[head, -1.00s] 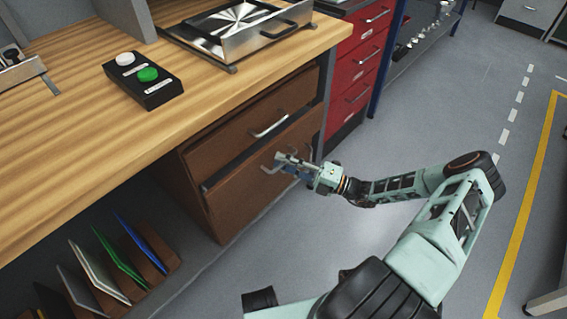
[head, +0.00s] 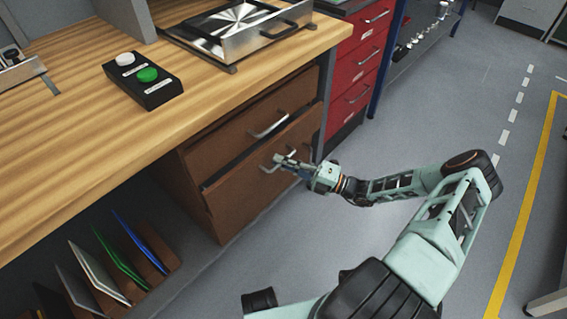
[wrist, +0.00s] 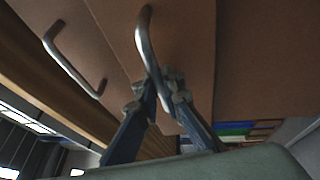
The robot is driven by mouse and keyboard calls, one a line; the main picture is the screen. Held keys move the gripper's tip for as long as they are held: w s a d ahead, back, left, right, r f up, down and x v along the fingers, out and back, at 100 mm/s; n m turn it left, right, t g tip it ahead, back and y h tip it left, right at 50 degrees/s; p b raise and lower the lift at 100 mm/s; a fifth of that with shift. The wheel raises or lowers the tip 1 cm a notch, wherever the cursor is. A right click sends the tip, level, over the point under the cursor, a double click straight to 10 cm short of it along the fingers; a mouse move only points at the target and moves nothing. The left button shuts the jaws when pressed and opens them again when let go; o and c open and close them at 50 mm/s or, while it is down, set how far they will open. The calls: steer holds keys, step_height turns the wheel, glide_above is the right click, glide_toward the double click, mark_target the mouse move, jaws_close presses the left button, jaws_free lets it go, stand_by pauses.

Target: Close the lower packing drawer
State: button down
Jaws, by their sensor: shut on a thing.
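The lower packing drawer (head: 245,190) has a brown front and stands slightly out from the cabinet under the bench, with a narrow dark gap along its top edge. My gripper (head: 283,162) is at its metal bar handle (head: 265,165). In the wrist view my gripper's fingertips (wrist: 160,82) are closed around the lower part of that curved handle (wrist: 145,38). The upper drawer (head: 240,135) looks flush, and its handle (wrist: 70,60) also shows in the wrist view.
The wooden bench top (head: 120,165) overhangs the drawers and carries a button box (head: 150,92) and a metal fixture (head: 240,30). A red drawer cabinet (head: 352,75) stands to the right. Upright coloured panels (head: 120,260) stand at lower left. The grey floor (head: 400,130) is clear.

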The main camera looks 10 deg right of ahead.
mark_target(272, 156)
steer(key=shift+w+a+f+b, duration=0.1)
steer(key=shift+w+a+b, duration=0.1)
steer(key=shift+w+a, duration=0.35)
steer(key=shift+w+a+b, duration=0.15)
steer(key=shift+w+a, duration=0.15)
steer(key=shift+w, duration=0.3)
steer(key=shift+w+a, duration=0.2)
steer(key=shift+w, duration=0.1)
steer(key=shift+w+r, duration=0.1)
steer(key=shift+r, duration=0.1)
steer(key=c, duration=2.1)
jaws_free()
steer(key=shift+o, duration=0.3)
steer(key=shift+f, duration=0.1)
steer(key=v, duration=1.2)
